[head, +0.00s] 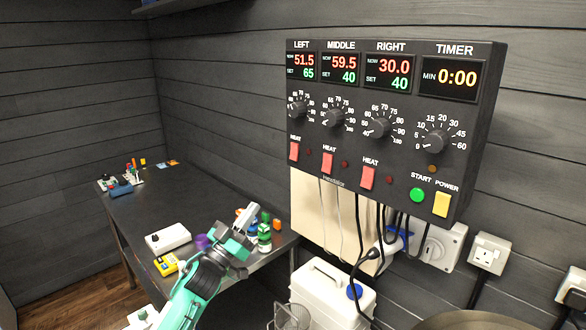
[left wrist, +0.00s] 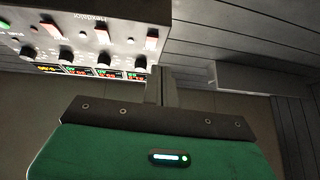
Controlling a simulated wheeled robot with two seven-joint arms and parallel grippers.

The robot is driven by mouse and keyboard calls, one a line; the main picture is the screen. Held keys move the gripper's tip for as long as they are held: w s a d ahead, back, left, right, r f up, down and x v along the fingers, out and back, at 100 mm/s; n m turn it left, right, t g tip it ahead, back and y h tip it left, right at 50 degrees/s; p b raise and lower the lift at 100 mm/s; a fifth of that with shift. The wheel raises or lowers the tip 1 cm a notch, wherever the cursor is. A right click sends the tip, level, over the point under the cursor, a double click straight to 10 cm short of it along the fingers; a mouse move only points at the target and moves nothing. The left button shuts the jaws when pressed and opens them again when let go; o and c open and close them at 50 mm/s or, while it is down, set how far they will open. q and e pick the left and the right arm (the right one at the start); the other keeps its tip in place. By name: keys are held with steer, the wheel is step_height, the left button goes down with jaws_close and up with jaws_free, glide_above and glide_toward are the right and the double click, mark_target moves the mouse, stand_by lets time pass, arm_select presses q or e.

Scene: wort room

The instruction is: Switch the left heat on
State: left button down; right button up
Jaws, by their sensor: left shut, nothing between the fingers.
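The control panel (head: 396,125) hangs on the dark wall. Its left heat switch (head: 294,151) is a red rocker under the LEFT dial (head: 298,109), with a dark lamp (head: 307,152) beside it. The LEFT display (head: 302,66) reads now 51.5, set 65. My left gripper (head: 248,212) is shut and empty, below and left of the panel, apart from the switch. In the left wrist view the panel shows upside down, with the left heat switch (left wrist: 152,39) beyond the shut fingers (left wrist: 160,75). My right gripper is not in view.
The middle (head: 328,160) and right (head: 367,178) heat switches sit nearby, with a green START button (head: 417,195) and yellow POWER switch (head: 441,204). Cables hang below the panel. A dark bench (head: 200,205) holds a white box (head: 168,239) and small coloured items. A white container (head: 330,290) stands below.

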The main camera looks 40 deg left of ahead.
mark_target(293, 154)
arm_select(q)
steer(key=r+m+h, duration=0.1)
steer(key=r+t+h, duration=0.1)
steer(key=r, duration=0.1)
steer(key=shift+s+r+m+h, duration=0.2)
steer(key=shift+m+h, duration=0.1)
steer(key=shift+m, duration=0.1)
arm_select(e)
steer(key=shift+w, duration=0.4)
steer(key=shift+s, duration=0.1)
